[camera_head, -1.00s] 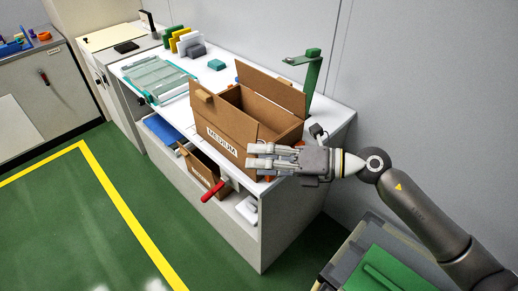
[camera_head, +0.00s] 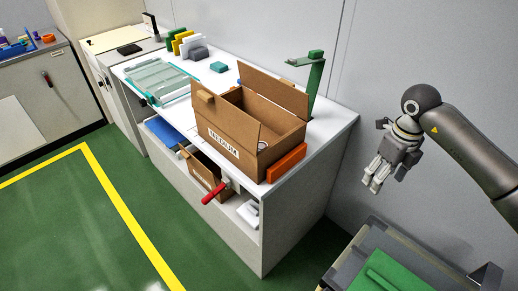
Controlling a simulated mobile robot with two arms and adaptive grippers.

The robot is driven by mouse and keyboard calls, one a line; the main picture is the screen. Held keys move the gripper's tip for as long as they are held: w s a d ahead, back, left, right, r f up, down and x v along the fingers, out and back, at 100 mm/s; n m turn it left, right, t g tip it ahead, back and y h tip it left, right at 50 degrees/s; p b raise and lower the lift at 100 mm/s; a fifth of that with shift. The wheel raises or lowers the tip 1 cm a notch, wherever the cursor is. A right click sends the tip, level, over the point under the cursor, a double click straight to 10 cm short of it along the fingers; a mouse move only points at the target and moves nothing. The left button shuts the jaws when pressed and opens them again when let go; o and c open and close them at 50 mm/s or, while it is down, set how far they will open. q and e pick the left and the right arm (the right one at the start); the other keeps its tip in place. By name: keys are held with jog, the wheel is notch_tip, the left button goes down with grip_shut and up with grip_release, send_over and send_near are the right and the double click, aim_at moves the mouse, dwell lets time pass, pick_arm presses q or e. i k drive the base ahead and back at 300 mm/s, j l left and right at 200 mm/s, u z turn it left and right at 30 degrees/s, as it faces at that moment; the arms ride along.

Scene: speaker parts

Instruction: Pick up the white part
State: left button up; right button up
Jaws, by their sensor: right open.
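White pieces show in several places, and I cannot tell which is the task's part. White pieces (camera_head: 249,213) lie on the lower shelf at the right end of the bench. A small pale round thing (camera_head: 262,145) shows inside the cardboard box marked MEDIUM (camera_head: 222,143), mostly hidden by its walls. My right gripper (camera_head: 374,184) is open and empty, hanging fingers down in the air right of the bench, clear of every white piece. My left gripper is not in view.
An orange part (camera_head: 286,164) stands against the box's right side. A green stand (camera_head: 315,85) rises behind the box. A teal-framed tray (camera_head: 158,79) lies on the left of the worktop. A grey cart with a green top (camera_head: 385,272) is below my right gripper.

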aim_at(261, 145)
jog(key=i+l+u, duration=0.15)
jog(key=u, duration=0.3)
jog(key=i+l+u, duration=0.15)
jog(key=u, duration=0.3)
jog(key=l+u, duration=0.45)
jog(key=i+j, duration=0.05)
